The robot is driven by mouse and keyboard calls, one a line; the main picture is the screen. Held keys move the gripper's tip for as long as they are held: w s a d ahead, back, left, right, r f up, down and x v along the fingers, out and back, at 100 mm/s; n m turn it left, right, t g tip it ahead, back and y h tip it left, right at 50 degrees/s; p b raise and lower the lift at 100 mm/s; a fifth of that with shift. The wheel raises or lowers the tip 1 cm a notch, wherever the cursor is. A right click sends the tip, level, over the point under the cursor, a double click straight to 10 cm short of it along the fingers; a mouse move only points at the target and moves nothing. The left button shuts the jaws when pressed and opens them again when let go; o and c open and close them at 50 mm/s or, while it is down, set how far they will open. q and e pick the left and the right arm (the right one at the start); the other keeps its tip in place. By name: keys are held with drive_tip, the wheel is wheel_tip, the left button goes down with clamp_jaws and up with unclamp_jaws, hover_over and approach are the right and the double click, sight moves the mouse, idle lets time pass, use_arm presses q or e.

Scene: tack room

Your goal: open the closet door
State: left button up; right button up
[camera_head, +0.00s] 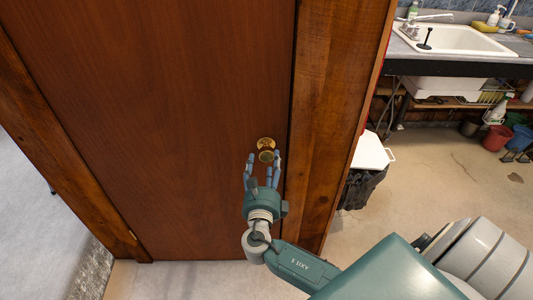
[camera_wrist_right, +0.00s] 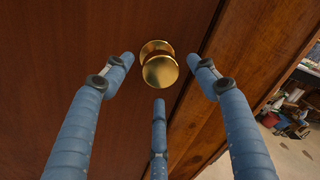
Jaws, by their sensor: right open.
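The closet door (camera_head: 190,110) is a reddish-brown wooden panel, shut in its wooden frame. A round brass knob (camera_head: 266,143) sits near the door's right edge; it also shows in the right wrist view, where the knob (camera_wrist_right: 160,71) is just beyond the fingertips. My right gripper (camera_head: 263,160) is open in front of the knob, its blue fingers spread on either side and below. In the right wrist view the open gripper (camera_wrist_right: 162,75) holds nothing, and no finger clearly touches the knob. My left gripper is not in view.
A wooden door frame post (camera_head: 325,110) stands right of the door, close to my right arm. Further right are a white sink (camera_head: 455,40) on a counter, a white-lidded bin (camera_head: 372,152) and several buckets. The floor (camera_head: 440,185) on the right is mostly clear.

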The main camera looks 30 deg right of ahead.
sight(266, 157)
drive_tip(key=shift+x, duration=2.2)
drive_tip(key=shift+c, duration=0.6)
clamp_jaws()
